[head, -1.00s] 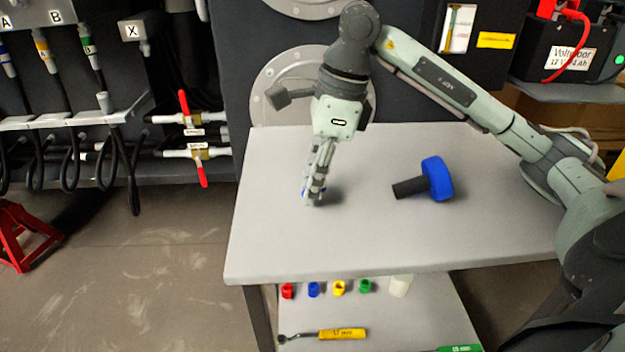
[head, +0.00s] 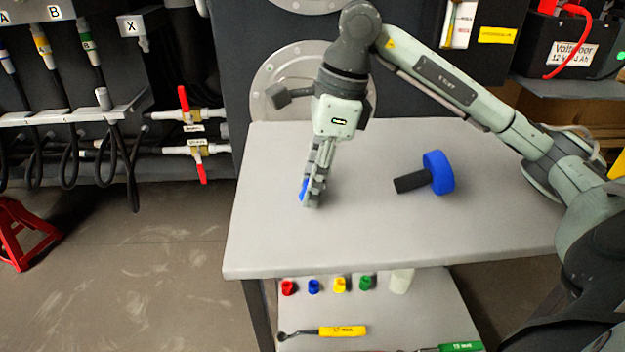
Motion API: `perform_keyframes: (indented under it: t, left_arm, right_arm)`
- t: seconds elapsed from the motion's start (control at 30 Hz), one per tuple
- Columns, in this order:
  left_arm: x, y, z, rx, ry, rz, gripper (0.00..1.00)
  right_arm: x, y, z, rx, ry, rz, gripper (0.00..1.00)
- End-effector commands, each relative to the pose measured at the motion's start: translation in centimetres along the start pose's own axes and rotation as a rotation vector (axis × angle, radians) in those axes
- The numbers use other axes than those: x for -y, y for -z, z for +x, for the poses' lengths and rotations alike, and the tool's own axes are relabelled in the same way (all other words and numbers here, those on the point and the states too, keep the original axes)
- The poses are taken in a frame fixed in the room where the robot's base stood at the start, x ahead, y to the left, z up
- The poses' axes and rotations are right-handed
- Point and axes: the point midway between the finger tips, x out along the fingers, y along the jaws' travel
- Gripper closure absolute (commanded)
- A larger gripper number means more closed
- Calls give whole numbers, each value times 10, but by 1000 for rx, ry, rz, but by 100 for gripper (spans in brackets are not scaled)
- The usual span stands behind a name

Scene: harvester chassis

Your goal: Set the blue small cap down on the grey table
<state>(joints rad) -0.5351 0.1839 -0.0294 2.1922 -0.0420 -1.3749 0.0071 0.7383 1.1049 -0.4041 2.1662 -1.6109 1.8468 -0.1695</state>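The blue small cap (head: 303,189) shows as a sliver at the left side of my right gripper's fingers, low over the grey table or on it. Most of it is hidden by the fingers. My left gripper is out of view.
A larger blue round part with a dark stem (head: 438,173) lies on the table, right of my gripper. The lower shelf holds red, blue, yellow and green caps, a white cup (head: 400,281) and a yellow-handled tool (head: 342,332). The table's front and left are clear.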

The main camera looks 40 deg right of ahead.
Motion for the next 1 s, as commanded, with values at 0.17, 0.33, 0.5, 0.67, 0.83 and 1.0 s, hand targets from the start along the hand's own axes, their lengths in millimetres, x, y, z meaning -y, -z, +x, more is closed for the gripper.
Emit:
perform_keyframes:
  t: [0.17,0.33,0.5,0.67,0.83,1.0]
  left_arm:
    - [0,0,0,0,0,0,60]
    - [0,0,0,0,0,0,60]
    - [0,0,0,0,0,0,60]
    - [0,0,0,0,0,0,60]
    - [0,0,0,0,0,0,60]
    - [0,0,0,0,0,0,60]
  right_arm:
    - [0,0,0,0,0,0,54]
    - [0,0,0,0,0,0,54]
    - [1,0,-12,1,3,0,54]
    - [1,-1,-43,4,6,1,54]
    - [1,-1,-83,3,6,0,54]
    - [1,0,-107,1,5,1,54]
